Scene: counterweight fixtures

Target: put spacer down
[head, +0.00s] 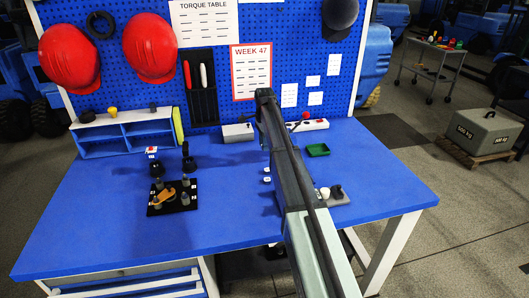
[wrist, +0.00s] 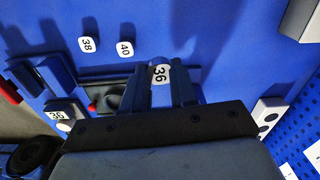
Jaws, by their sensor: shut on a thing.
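My gripper (wrist: 160,88) shows in the wrist view, its two dark fingers closed on a small part between them. I take this part for the spacer (wrist: 160,73); it has a white face marked 36, and its rest is hidden by the fingers. Blue tabletop lies beyond it; whether the part touches anything cannot be told. White labels 38 (wrist: 87,44) and 40 (wrist: 125,48) lie on the blue surface to the upper left. Another label 36 (wrist: 57,115) shows at the lower left. In the head view my arm hides the gripper and the spacer.
A black fixture plate (head: 157,210) with upright posts and an orange part stands left of centre on the blue table (head: 90,225). A green tray (head: 318,150) and a grey plate (head: 341,201) with knobs lie to the right. A blue shelf (head: 120,143) stands at the back left.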

